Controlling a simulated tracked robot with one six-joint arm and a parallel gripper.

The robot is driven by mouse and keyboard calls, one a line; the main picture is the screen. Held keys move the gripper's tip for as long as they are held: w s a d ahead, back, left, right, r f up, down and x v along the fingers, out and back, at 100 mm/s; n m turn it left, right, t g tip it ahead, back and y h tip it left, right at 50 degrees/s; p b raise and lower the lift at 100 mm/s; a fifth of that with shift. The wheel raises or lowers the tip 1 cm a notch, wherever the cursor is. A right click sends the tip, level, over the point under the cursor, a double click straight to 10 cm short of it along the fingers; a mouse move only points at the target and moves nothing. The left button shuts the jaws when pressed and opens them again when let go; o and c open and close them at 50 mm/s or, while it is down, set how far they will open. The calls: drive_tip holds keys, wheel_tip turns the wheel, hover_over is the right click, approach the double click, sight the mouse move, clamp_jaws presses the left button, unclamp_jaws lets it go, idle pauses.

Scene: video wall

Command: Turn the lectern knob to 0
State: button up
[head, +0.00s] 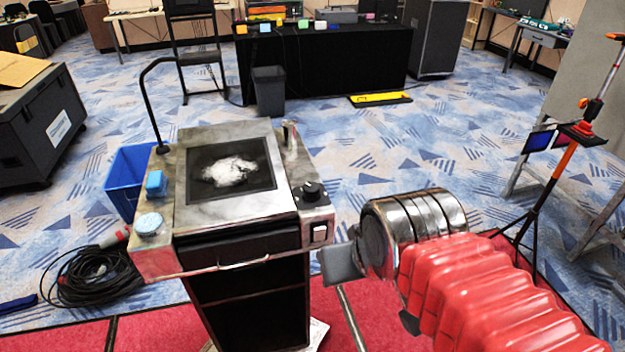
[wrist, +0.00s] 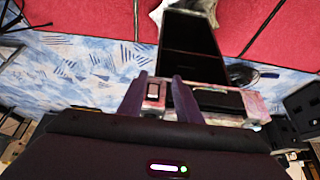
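The lectern (head: 165,256) stands on the edge of the red carpet, with a dark screen showing a white blotch on its sloped top. The knob's pointer and markings are too small to read. My gripper (head: 340,258) is right of the lectern's front right corner, lower than the knob and apart from it. In the wrist view my gripper (wrist: 160,76) has its two fingers spread with nothing between them. That view shows the lectern upside down; the knob cannot be made out.
A gooseneck lamp (head: 150,105), a blue block (head: 155,183) and a round pale button (head: 149,224) are on the lectern's left. A blue bin (head: 122,180) and coiled cable (head: 92,275) lie left. An orange tripod (head: 548,185) stands right.

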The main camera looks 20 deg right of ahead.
drive_tip(key=o, duration=0.5)
drive_tip(key=shift+w+r, duration=0.45)
drive_tip(key=shift+r, duration=0.05)
drive_tip(key=shift+o, duration=0.3)
drive_tip(key=w+r+m+g, duration=0.1)
drive_tip(key=w+r+g, duration=0.2)
drive_tip(key=w+r, duration=0.6)
drive_tip(key=w, duration=0.4)
drive_tip(key=shift+d+r+m, duration=0.15)
drive_tip(key=shift+d+m, duration=0.05)
drive_tip(key=shift+m, duration=0.1)
drive_tip(key=r+m+g, duration=0.1)
drive_tip(key=g, duration=0.2)
hover_over(311, 186)
drive_tip(key=shift+r, duration=0.15)
wheel_tip(311, 186, down, 14)
drive_tip(key=shift+r, duration=0.1)
drive_tip(key=shift+c, duration=0.3)
